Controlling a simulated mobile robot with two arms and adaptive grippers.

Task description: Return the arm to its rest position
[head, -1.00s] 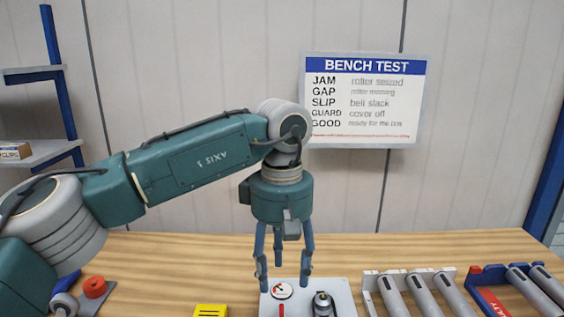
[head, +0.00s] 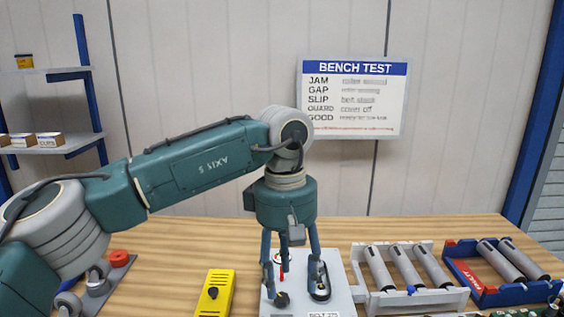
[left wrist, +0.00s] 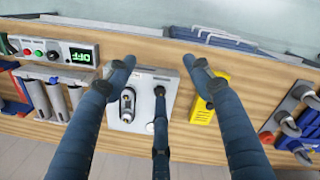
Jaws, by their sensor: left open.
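My left arm reaches in from the left in the head view and bends down at its wrist. My left gripper (head: 294,290) hangs fingers-down over a light grey panel (head: 337,286) on the bench. Its three fingers are spread apart with nothing held between them. In the left wrist view the fingers of my left gripper (left wrist: 161,80) frame the same panel (left wrist: 140,78), which carries a black-and-silver fitting. The fingers hide part of the panel, and I cannot tell whether the tips touch it. My right gripper is not in view.
A yellow box (head: 224,283) with a black knob stands left of the panel. A white rack (head: 372,303) of rollers and a blue tray (head: 474,291) of rollers lie to the right. Bare wood (head: 180,243) lies behind.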

